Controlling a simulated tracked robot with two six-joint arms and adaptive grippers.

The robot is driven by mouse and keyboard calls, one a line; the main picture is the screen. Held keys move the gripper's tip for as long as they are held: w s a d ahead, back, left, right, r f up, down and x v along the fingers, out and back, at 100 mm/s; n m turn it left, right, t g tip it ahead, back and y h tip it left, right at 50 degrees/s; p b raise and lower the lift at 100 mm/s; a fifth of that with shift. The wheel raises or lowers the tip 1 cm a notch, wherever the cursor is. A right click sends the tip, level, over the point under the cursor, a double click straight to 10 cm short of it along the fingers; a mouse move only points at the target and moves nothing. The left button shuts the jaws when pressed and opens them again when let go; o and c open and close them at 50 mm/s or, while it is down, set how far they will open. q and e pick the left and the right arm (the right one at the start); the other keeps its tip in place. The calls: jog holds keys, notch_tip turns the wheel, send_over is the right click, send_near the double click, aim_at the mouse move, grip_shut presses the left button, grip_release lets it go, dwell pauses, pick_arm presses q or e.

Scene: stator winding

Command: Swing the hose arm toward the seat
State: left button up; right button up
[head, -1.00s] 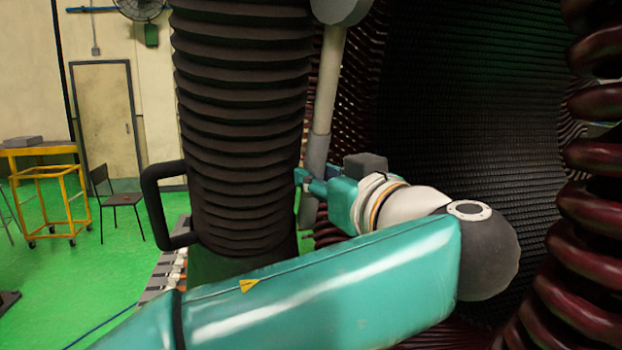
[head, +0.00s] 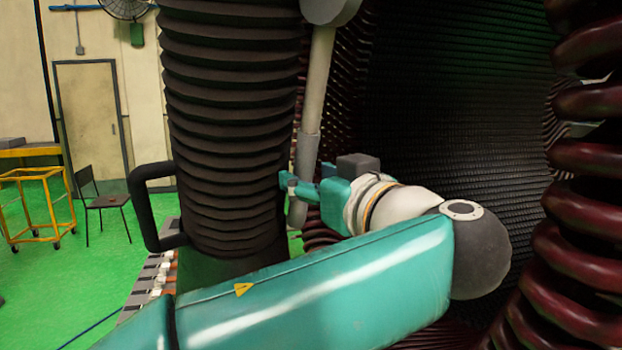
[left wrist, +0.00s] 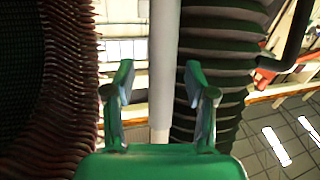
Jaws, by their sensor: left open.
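A pale pole with a grey lower sleeve (head: 308,150) hangs from a round joint at the top of the head view, beside a thick black ribbed hose (head: 225,120). I cannot tell for sure which part is the hose arm. My left gripper (head: 287,184) is at the pole's lower sleeve, its fingers partly hidden there. In the left wrist view the gripper (left wrist: 158,82) is open, and the pole (left wrist: 163,60) stands upright between or just beyond its fingers. Contact cannot be told. A dark chair with a seat (head: 107,202) stands at the left. My right gripper is out of view.
A black handle (head: 142,210) juts from the hose's left side. Dark red coils (head: 590,215) and a dark ribbed bore wall (head: 450,100) close in the right. A yellow trolley (head: 35,205) stands left on open green floor (head: 75,275).

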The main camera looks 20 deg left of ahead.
pick_arm(q)
jog(key=v, duration=1.1)
jog(key=shift+s+d, duration=0.2)
jog(key=shift+d, duration=0.05)
jog(key=shift+f, duration=0.1)
